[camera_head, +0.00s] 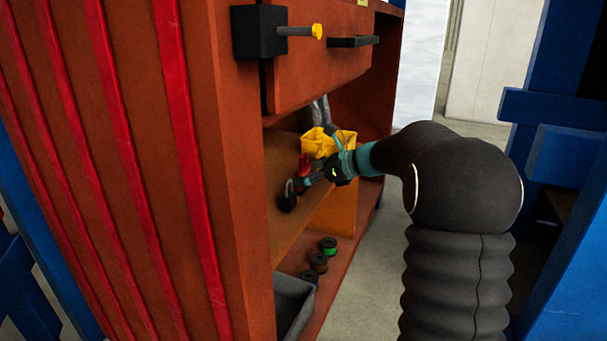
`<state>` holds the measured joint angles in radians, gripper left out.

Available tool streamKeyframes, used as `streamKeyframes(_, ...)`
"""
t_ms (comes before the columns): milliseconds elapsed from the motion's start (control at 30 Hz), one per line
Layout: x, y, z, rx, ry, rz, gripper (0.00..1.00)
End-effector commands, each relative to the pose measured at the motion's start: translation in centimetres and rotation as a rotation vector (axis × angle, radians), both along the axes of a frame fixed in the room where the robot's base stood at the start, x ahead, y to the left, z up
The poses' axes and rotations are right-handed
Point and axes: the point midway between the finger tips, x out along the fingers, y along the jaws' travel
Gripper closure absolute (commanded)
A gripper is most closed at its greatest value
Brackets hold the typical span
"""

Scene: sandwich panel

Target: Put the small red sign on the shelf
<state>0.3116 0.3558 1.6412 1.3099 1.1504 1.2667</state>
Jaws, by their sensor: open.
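My gripper (292,191) reaches from the right into the orange cabinet, over its middle shelf (285,225). It is open, with its dark fingers pointing left, just above or at the shelf board; I cannot tell if they touch it. A small red thing (304,166), likely the small red sign, shows right behind the gripper, in front of a yellow bin. It is partly hidden by the gripper, and I cannot tell whether it touches the gripper or stands on the shelf.
The yellow bin (325,142) stands farther back on the shelf. Several spools, one of them green (328,245), and a grey bin (291,302) are on the bottom level. A black box with a yellow-tipped rod (262,32) and a drawer handle (353,42) jut out above. Blue furniture stands at right.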

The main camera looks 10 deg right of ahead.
Motion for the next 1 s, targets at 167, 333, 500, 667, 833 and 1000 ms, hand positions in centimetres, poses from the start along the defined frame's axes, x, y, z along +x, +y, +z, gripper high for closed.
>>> streamKeyframes(167,0.0,0.0,0.2,-0.001,-0.001,0.0,0.0)
streamKeyframes(333,-0.8,-1.3,1.0,0.0,-0.001,-0.002,0.0)
streamKeyframes(500,-2.6,-3.9,2.4,-0.001,-0.001,-0.005,0.0)
streamKeyframes(667,-4.3,-6.2,3.6,-0.001,-0.001,-0.003,0.0)
streamKeyframes(833,-5.6,-8.1,4.5,-0.001,-0.001,-0.003,0.0)
streamKeyframes(1000,-6.3,-9.0,4.8,0.0,0.0,-0.001,0.0)
